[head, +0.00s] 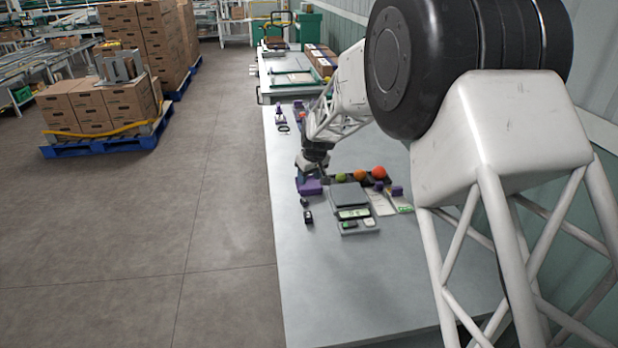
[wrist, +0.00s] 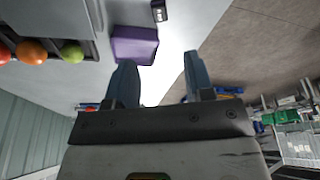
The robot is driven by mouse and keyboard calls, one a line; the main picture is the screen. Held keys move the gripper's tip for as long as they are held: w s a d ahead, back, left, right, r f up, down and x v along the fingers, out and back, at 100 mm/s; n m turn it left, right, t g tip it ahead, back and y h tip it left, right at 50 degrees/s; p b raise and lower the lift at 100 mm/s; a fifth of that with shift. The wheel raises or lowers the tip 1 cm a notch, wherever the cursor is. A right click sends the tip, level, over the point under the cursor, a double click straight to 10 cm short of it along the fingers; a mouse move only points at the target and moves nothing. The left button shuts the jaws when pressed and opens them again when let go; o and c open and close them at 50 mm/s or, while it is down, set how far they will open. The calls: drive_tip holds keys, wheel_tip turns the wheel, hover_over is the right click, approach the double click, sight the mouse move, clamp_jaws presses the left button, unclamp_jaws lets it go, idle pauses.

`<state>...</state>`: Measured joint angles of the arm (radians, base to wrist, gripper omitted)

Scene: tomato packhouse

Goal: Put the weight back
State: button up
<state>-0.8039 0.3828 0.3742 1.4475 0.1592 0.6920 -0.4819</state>
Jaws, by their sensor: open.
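My gripper (head: 309,172) is at the left edge of the grey table, close to a purple block (head: 310,187). In the wrist view its two fingers (wrist: 160,82) are apart with nothing between them. The purple block (wrist: 134,44) lies just beyond the left fingertip; I cannot tell whether they touch. I cannot single out the weight for sure. Two small dark objects lie in front of the block, a smaller one (head: 304,202) and a larger one (head: 308,217). A grey scale (head: 349,195) stands to their right, with its plate empty.
A dark rack holds a green (head: 341,177), an orange (head: 360,175) and a red tomato (head: 379,172) behind the scale. Cards and small purple pieces (head: 396,190) lie to its right. The table (head: 310,280) is clear in front.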

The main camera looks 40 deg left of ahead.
idle(0.8)
drive_tip(key=d+r+m, duration=0.1)
drive_tip(key=d+r, duration=0.3)
drive_tip(key=d, duration=0.3)
drive_tip(key=w+d+r+m, duration=0.1)
drive_tip(key=d+r, duration=0.3)
drive_tip(key=d, duration=0.3)
drive_tip(key=d+r+m, duration=0.1)
drive_tip(key=d+r, duration=0.3)
drive_tip(key=d, duration=0.3)
drive_tip(key=s+d+r+m+t+h, duration=0.1)
drive_tip(key=s+d+r+m, duration=0.2)
drive_tip(key=d, duration=0.8)
drive_tip(key=s+d+r, duration=0.3)
drive_tip(key=d+r, duration=0.2)
drive_tip(key=d, duration=0.6)
drive_tip(key=s+d+r+m+h, duration=0.1)
drive_tip(key=s+d+r+m, duration=0.25)
drive_tip(key=s+d, duration=1.15)
drive_tip(key=s+d+f+m, duration=0.2)
drive_tip(key=s+d, duration=0.4)
drive_tip(key=s, duration=0.2)
drive_tip(key=s+d+f+m+h, duration=0.1)
drive_tip(key=s+d+f+m, duration=0.1)
drive_tip(key=s+d, duration=0.5)
drive_tip(key=shift+s+d+f, duration=0.25)
drive_tip(key=shift+s, duration=0.5)
